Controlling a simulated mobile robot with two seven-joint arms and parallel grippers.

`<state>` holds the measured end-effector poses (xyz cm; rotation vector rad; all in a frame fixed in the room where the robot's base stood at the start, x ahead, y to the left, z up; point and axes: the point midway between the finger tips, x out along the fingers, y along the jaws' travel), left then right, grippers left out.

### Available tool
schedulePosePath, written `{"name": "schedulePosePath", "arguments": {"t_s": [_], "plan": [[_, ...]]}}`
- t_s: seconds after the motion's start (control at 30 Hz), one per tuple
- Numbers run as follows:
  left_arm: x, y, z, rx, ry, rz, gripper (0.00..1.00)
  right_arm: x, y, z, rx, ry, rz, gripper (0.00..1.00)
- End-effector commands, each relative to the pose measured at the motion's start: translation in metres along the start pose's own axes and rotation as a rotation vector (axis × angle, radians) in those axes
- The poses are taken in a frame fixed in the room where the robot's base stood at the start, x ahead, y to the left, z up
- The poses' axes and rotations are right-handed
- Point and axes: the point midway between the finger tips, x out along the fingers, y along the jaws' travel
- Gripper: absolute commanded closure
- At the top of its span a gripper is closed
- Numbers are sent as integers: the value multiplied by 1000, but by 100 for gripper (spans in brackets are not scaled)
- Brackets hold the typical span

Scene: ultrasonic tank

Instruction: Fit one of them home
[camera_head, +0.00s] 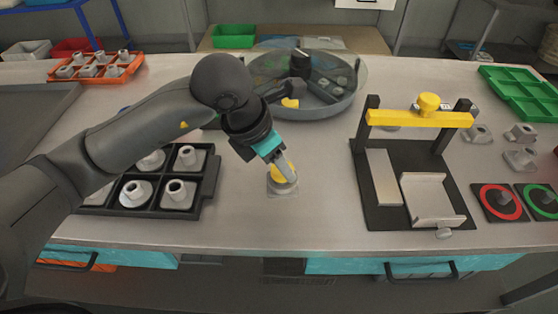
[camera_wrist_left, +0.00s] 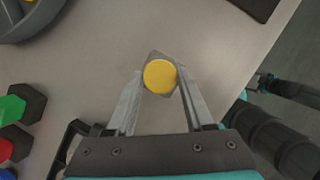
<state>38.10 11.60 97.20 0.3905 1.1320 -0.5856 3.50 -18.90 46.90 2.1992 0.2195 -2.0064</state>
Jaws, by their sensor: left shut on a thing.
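My left gripper (camera_head: 284,172) reaches down to the middle front of the table and is shut on a yellow-topped piece (camera_head: 279,175). The yellow round top (camera_wrist_left: 160,76) sits between the two fingertips in the left wrist view. A grey square base (camera_head: 283,191) shows directly under it, at or very near the table top; I cannot tell whether it is joined to the yellow part. A black tray (camera_head: 211,187) to the left holds several grey fittings with round collars, such as one at its front (camera_head: 177,194). My right gripper does not show.
A round grey tank (camera_head: 345,103) stands behind the gripper. A black fixture with a yellow crossbar (camera_head: 415,119) stands right. Red (camera_head: 501,202) and green ring pads lie right of it. Green (camera_wrist_left: 12,107) and red knobs on black bases are left in the wrist view. The front middle is clear.

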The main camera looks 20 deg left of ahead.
Motion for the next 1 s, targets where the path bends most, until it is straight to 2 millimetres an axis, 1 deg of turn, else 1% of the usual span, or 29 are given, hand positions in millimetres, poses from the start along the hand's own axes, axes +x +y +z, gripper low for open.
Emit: {"name": "schedulePosePath", "arguments": {"t_s": [0.6,1.0], "plan": [[8,0,-3,0,0,0,98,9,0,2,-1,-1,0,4],[7,0,-3,0,0,0,98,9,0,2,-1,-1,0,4]]}}
